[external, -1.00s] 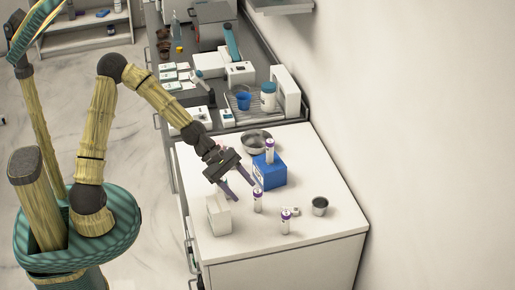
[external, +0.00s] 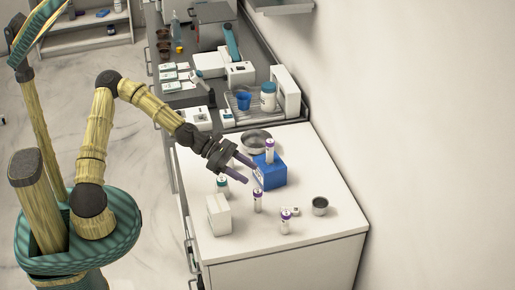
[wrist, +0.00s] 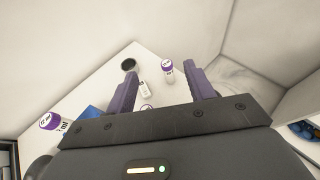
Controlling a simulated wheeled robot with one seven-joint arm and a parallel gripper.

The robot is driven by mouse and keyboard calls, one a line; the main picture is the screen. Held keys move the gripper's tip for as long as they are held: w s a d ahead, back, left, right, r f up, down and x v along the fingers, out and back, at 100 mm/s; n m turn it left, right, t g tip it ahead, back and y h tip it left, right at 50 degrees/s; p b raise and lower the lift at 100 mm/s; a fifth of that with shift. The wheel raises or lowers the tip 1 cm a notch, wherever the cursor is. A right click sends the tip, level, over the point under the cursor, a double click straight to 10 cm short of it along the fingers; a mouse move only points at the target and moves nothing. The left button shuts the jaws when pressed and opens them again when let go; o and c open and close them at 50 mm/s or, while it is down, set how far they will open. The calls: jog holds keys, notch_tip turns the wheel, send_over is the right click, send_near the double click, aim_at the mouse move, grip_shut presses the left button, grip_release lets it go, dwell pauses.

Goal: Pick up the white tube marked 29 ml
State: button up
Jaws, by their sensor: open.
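Several white tubes stand on the white counter, and their volume marks are too small to read in the external view. One purple-capped tube (external: 270,151) stands on the blue box (external: 271,173). Another (external: 257,202) stands in front of that box, and a third (external: 285,223) nearer the front edge. A teal-capped tube (external: 222,185) stands behind the white box. My gripper (external: 248,171) is open and empty, above the counter just left of the blue box. In the wrist view, a tube (wrist: 50,121) at left shows a partly legible "ml" label; another (wrist: 166,71) shows beyond the fingers.
A white box (external: 218,215) stands at the counter's left front. A metal bowl (external: 256,141) is behind the blue box, and a small metal cup (external: 320,206) is at the right. A small white item (external: 293,210) lies by the cup. The front right counter is clear.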

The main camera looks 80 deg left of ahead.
notch_tip(320, 180, down, 8)
jog(key=p, duration=0.2)
send_near(289, 217)
jog(key=x, duration=0.3)
jog(key=a+x, duration=0.1)
jog(key=x, duration=0.1)
jog(key=shift+w+f, duration=0.25)
jog(key=shift+f, duration=0.1)
jog(key=shift+w+d+f, duration=0.2)
jog(key=shift+w+f, duration=0.05)
jog(key=p+x, duration=0.2)
jog(key=x, duration=0.3)
jog(key=shift+d, duration=0.15)
